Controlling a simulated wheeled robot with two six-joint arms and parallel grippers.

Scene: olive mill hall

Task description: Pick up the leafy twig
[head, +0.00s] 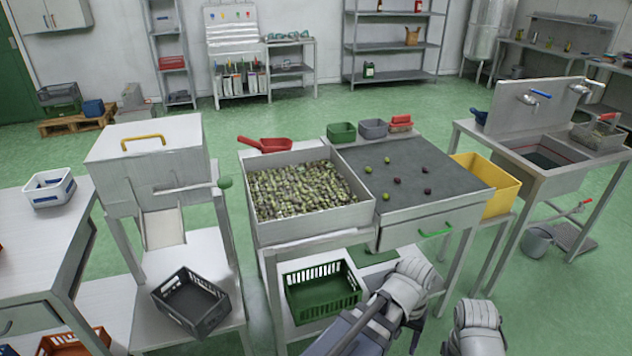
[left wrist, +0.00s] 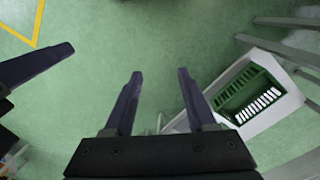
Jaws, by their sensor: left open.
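I cannot make out a leafy twig in either view. Many green and dark olives (head: 303,190) fill a pale tray (head: 268,235) on the bench, and any leaf among them is too small to tell. My left gripper shows in the left wrist view (left wrist: 158,75) with its two dark fingers apart and nothing between them, above bare green floor. In the head view its arm is low, in front of the sorting table, and the fingers are not clear. A dark finger at the left edge of the left wrist view appears to be my right gripper (left wrist: 40,66), mostly cut off.
The grey sorting top (head: 420,160) bears several loose olives. A green crate (head: 322,290) sits on the shelf below the tray; it also shows in the left wrist view (left wrist: 240,88). A yellow bin (head: 490,178) and a sink (head: 545,160) stand to the right.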

